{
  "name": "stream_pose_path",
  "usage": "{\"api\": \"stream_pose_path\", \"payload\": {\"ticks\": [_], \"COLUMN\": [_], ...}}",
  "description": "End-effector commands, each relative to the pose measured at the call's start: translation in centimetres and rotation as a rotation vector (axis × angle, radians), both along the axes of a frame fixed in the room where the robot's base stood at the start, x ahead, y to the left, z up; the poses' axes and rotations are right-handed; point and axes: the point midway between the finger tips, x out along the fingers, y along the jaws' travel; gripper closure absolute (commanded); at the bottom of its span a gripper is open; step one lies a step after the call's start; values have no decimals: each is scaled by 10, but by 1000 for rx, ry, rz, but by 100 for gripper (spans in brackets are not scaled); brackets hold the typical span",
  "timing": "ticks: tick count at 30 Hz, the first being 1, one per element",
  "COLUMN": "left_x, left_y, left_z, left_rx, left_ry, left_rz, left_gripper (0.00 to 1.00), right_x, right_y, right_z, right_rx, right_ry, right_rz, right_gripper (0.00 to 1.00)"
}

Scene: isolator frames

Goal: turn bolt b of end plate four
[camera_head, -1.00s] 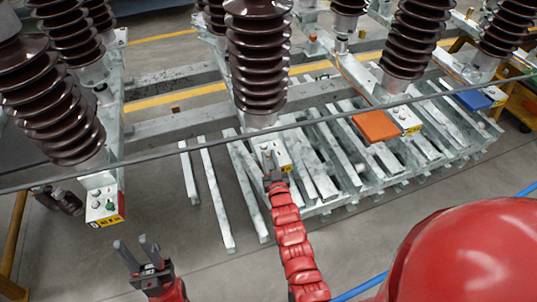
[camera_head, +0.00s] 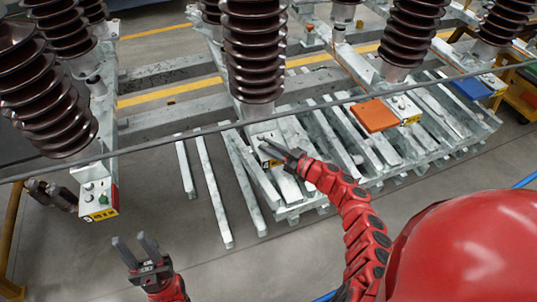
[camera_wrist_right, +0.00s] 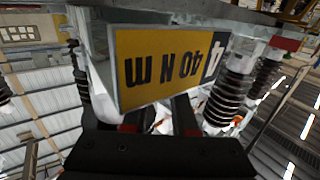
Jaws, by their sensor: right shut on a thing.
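End plate four (camera_head: 262,139) is the pale metal plate under the middle brown insulator in the head view. In the right wrist view its yellow label (camera_wrist_right: 165,70) reads 4 and 40 N m, upside down and close to the camera. My right gripper (camera_head: 279,153) reaches the plate from the right, its fingers at the plate's top. It is shut on a bolt there, which the fingers hide; I cannot read which letter it bears. In the wrist view the fingers run behind the label. My left gripper (camera_head: 134,243) is open and empty, above the floor at lower left.
Another end plate (camera_head: 98,198) with a yellow and red label stands at the left. An orange cover (camera_head: 375,115) and a blue cover (camera_head: 472,88) lie at the right. Metal beams (camera_head: 213,190) lie around the plate. A dark cable crosses the view. Floor at the lower middle is clear.

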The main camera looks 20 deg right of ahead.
Motion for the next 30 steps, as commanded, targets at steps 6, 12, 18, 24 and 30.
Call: {"api": "stream_pose_path", "payload": {"ticks": [6, 12, 18, 24, 30], "left_x": [0, 0, 0, 0, 0], "left_y": [0, 0, 0, 0, 0], "left_z": [-53, -94, -135, -168, -192], "left_rx": [0, 0, 0, 0, 0], "left_ry": [0, 0, 0, 0, 0], "left_rz": [0, 0, 0, 0, 0], "left_gripper": [61, 61, 61, 61, 61], "right_x": [3, 5, 6, 7, 7], "right_y": [-4, -6, -7, -8, -8], "right_z": [-11, -10, -7, -7, -6], "right_rx": [2, 5, 5, 3, 2], "right_ry": [-2, -3, -11, -8, -3], "right_rz": [126, 232, 344, 442, 520], "right_gripper": [100, 100, 100, 100, 100]}}
